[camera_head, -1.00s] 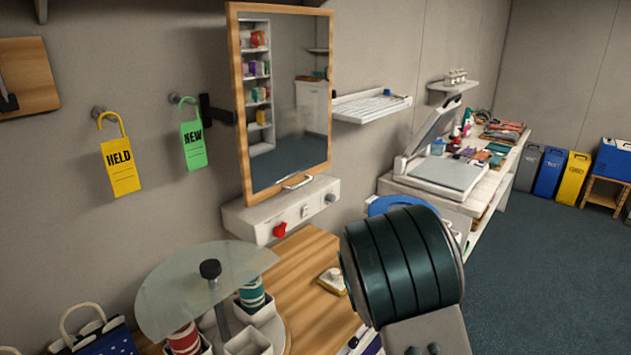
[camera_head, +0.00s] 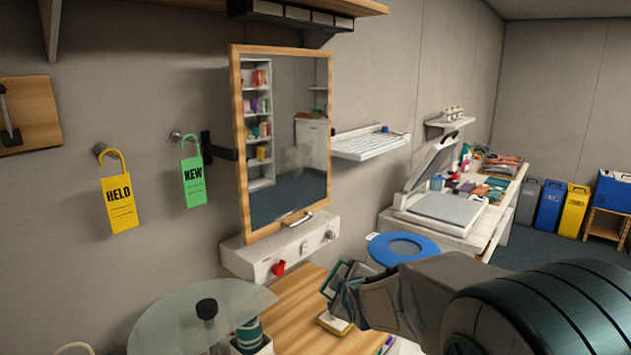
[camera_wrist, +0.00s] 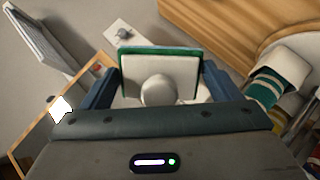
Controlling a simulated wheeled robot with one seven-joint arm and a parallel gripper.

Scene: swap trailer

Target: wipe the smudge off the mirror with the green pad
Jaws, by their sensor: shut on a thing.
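The mirror (camera_head: 290,105) stands upright in a wooden frame at the wall, left of centre. A faint pale smudge (camera_head: 295,160) shows on its lower glass. My gripper (camera_head: 352,288) is in front of the mirror, low and to its right, apart from the glass. It is shut on the green pad (camera_head: 336,277). In the wrist view the pad (camera_wrist: 130,53) has a green edge, a white back and a round knob between my two blue fingers. The pad's wiping face is hidden there. The mirror's frame (camera_wrist: 38,130) shows at the lower left of that view.
A white ledge (camera_head: 250,262) with a red knob is below the mirror. A round glass top (camera_head: 180,318) stands left. Yellow (camera_head: 119,204) and green (camera_head: 193,182) tags hang on the wall.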

